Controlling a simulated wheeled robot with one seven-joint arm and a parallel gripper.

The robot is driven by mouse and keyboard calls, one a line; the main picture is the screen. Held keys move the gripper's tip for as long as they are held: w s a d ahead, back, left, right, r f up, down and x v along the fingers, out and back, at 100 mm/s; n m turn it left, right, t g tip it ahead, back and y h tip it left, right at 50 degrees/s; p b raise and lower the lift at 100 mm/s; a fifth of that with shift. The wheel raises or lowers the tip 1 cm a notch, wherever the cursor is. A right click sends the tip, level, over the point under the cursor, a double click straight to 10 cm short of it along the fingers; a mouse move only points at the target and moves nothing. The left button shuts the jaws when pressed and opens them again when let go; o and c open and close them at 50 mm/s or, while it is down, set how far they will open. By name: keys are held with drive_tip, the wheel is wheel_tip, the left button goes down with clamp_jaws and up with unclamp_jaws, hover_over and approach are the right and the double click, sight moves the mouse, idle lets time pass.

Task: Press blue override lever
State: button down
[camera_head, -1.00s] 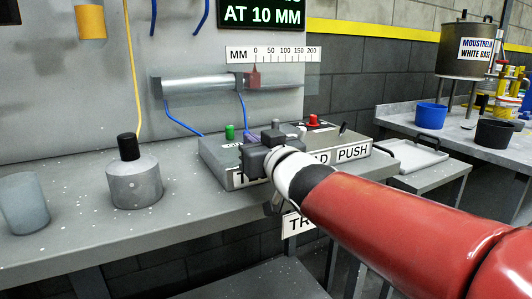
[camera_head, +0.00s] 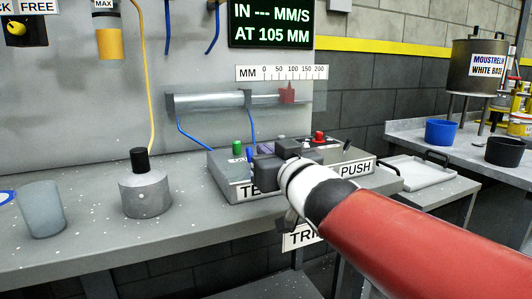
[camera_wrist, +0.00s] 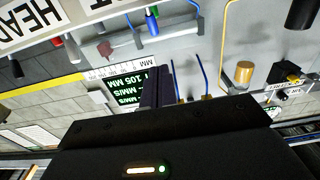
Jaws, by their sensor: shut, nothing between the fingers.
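A grey control box (camera_head: 225,170) sits on the bench in the head view. It carries a green button (camera_head: 237,147), a red button (camera_head: 319,137) and a dark lever (camera_head: 346,146) at its right. My gripper (camera_head: 266,165) is shut and empty, low over the box's middle, and hides part of its top. A small blue-purple patch shows just behind my gripper; I cannot tell whether it is the blue override lever or my fingers. The wrist view shows the shut fingers (camera_wrist: 155,85) and, beyond, the green button (camera_wrist: 152,12). Contact with the box cannot be told.
A cylinder with a red marker (camera_head: 287,93) hangs behind, under a display (camera_head: 270,24) reading 105 MM. A grey pot with a black knob (camera_head: 146,188) and a translucent cup (camera_head: 42,209) stand left. A white tray (camera_head: 417,168) lies right. Bench space in front of the pot is clear.

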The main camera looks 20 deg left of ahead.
drive_tip(key=s+d+r+p, duration=0.1)
drive_tip(key=s+d+r, duration=0.2)
drive_tip(key=s+d, duration=0.1)
drive_tip(key=shift+s+d+r+p, duration=0.15)
drive_tip(key=shift+s+d+p, duration=0.15)
drive_tip(key=shift+d, duration=0.4)
drive_tip(key=w+d+f+m+h, duration=0.1)
drive_tip(key=d+f+m+h, duration=0.1)
drive_tip(key=d+f+h, duration=0.35)
drive_tip(key=w+d+f+m+t+h, duration=0.1)
drive_tip(key=d+f+m+h, duration=0.1)
drive_tip(key=d, duration=0.7)
drive_tip(key=w+d+f+m+h, duration=0.1)
drive_tip(key=d+f+m+h, duration=0.25)
drive_tip(key=d, duration=0.35)
drive_tip(key=s+d+f+m+g+h, duration=0.2)
drive_tip(key=s+d+f+g, duration=0.5)
drive_tip(key=s+d+f, duration=0.5)
drive_tip(key=s+f, duration=0.3)
drive_tip(key=f, duration=0.1)
drive_tip(key=shift+s+h, duration=0.3)
drive_tip(key=shift+h, duration=0.1)
drive_tip(key=shift+d, duration=0.1)
